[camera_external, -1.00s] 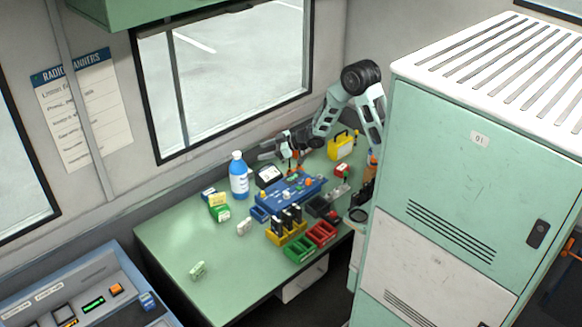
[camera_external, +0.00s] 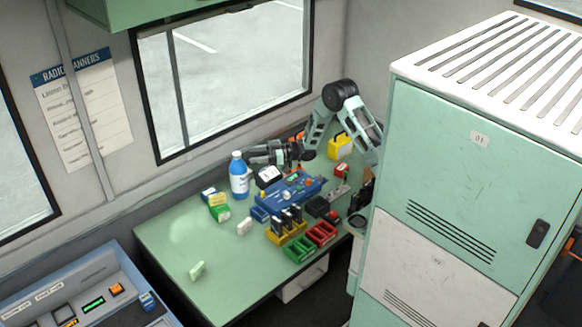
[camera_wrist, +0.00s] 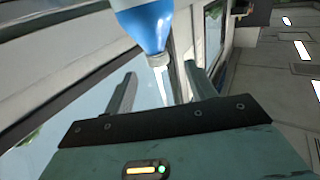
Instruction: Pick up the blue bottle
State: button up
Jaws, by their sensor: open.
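The blue bottle (camera_external: 240,181) has a white cap and a white band. It stands upright at the back of the green table, below the window. My gripper (camera_external: 250,154) is just right of the bottle's upper part, with its jaws pointing left towards it. In the wrist view the bottle (camera_wrist: 148,22) enters from the top edge, its white cap between the open fingertips (camera_wrist: 159,72). The jaws are open and hold nothing. Whether a finger touches the bottle cannot be told.
A black-framed device (camera_external: 268,176) and a blue toolbox-like unit (camera_external: 288,190) lie right of the bottle. Yellow and green boxes (camera_external: 219,207) stand in front of it. Red and green bins (camera_external: 300,249) are at the front right. The table's left front is mostly clear.

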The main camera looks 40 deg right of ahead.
aim_at(237, 153)
jog(key=p+x, duration=0.2)
jog(key=x, duration=0.5)
jog(key=shift+w+a+r, duration=0.1)
jog(key=shift+w+a, duration=0.1)
jog(key=shift+w, duration=0.2)
grip_shut()
dwell(0.7)
jog(key=shift+r, duration=0.15)
dwell(0.4)
